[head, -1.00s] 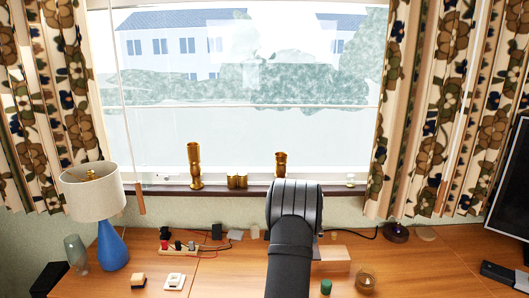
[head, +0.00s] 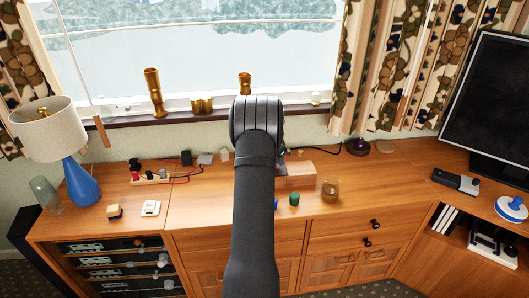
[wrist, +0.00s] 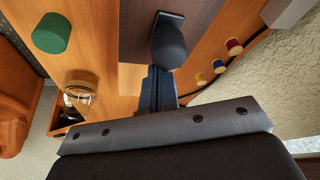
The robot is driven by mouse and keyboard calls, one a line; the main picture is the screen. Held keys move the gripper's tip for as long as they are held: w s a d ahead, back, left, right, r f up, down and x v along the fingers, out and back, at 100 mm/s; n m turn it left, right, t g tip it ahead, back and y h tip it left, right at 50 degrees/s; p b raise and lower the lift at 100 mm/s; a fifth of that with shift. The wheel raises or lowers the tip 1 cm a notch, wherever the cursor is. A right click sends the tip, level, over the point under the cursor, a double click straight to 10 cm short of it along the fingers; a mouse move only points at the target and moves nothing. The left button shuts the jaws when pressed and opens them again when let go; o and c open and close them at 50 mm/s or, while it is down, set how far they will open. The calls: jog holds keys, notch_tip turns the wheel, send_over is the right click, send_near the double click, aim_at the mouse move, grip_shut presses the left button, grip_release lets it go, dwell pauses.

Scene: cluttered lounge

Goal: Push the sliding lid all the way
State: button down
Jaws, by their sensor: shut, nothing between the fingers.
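In the head view, a light wooden box (head: 300,178) sits on the cabinet top, partly hidden behind my arm. In the wrist view, a dark brown flat panel (wrist: 135,25), which looks like the sliding lid, lies over lighter wood. My gripper (wrist: 160,90) is shut and empty in the wrist view, pointing at this panel. A dark rounded knob-like shape (wrist: 168,42) stands just past the fingers; I cannot tell whether they touch it. My arm hides the gripper in the head view.
A green cylinder (head: 294,199) and a glass jar (head: 331,189) stand near the box. Brass vases (head: 154,92) stand on the sill behind. A lamp (head: 83,182) and small switch blocks (head: 150,208) are at left. The cabinet top right of the jar is mostly clear.

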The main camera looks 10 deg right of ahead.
jog(key=c, duration=1.7)
grip_release()
jog(key=shift+a+r, duration=0.1)
jog(key=o, duration=0.6)
jog(key=r, duration=0.1)
jog(key=a+r, duration=0.1)
jog(key=r, duration=0.1)
jog(key=shift+s+a+n, duration=0.15)
jog(key=shift+s+n, duration=0.1)
jog(key=shift+n, duration=0.05)
jog(key=s+a+r+n, duration=0.1)
jog(key=s+a+r, duration=0.15)
jog(key=r, duration=0.35)
jog(key=s+a+r+n, duration=0.1)
jog(key=s+a+r, duration=0.15)
jog(key=r, duration=0.35)
jog(key=shift+t+y, duration=0.4)
jog(key=x, duration=1.1)
jog(key=w+a+x, duration=0.1)
jog(key=x, duration=0.5)
jog(key=shift+d+f, duration=0.1)
jog(key=shift+f, duration=0.2)
jog(key=shift+c, duration=0.2)
